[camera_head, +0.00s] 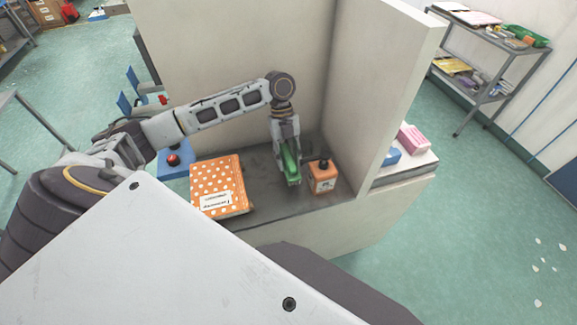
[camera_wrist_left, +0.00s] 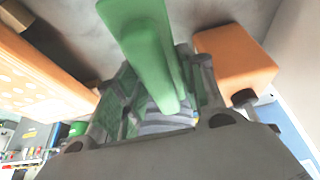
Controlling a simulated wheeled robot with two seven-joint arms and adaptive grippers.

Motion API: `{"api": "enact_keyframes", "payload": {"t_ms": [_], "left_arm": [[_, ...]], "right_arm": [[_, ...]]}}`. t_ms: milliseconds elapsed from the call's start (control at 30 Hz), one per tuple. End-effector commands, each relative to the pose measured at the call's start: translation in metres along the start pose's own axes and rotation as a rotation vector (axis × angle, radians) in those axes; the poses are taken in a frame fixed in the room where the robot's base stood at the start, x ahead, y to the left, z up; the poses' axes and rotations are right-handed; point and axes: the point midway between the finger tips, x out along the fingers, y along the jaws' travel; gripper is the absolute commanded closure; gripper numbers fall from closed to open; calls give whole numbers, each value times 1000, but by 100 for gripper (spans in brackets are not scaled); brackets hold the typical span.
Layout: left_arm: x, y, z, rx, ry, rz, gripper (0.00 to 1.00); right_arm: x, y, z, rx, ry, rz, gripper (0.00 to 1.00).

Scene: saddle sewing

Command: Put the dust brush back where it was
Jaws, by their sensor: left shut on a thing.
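The dust brush (camera_head: 291,166) is green and sits in my left gripper (camera_head: 287,150), which points down over the grey shelf between an orange dotted book and an orange bottle. In the left wrist view the green brush (camera_wrist_left: 150,50) runs up between the fingers of my left gripper (camera_wrist_left: 160,105), which is shut on it. Whether the brush's lower end touches the shelf surface, I cannot tell. My right gripper is not in view.
The orange dotted book (camera_head: 217,186) lies left of the brush. The orange bottle (camera_head: 322,177) with a black cap stands close on its right. A red button on a blue base (camera_head: 173,168) is further left. Cream walls (camera_head: 230,60) rise behind and at right.

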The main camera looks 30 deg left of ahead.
Motion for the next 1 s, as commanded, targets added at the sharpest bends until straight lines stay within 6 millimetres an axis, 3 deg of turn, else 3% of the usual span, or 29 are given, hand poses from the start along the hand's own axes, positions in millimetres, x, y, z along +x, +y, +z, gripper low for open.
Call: {"api": "enact_keyframes", "payload": {"t_ms": [367, 767, 1000], "left_arm": [[2, 0, 1, 0, 0, 0, 86], [40, 0, 16, 0, 1, 1, 86], [45, -2, 22, 1, -1, -1, 86]], "right_arm": [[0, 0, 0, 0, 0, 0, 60], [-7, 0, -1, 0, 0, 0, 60], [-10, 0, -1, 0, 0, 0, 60]]}}
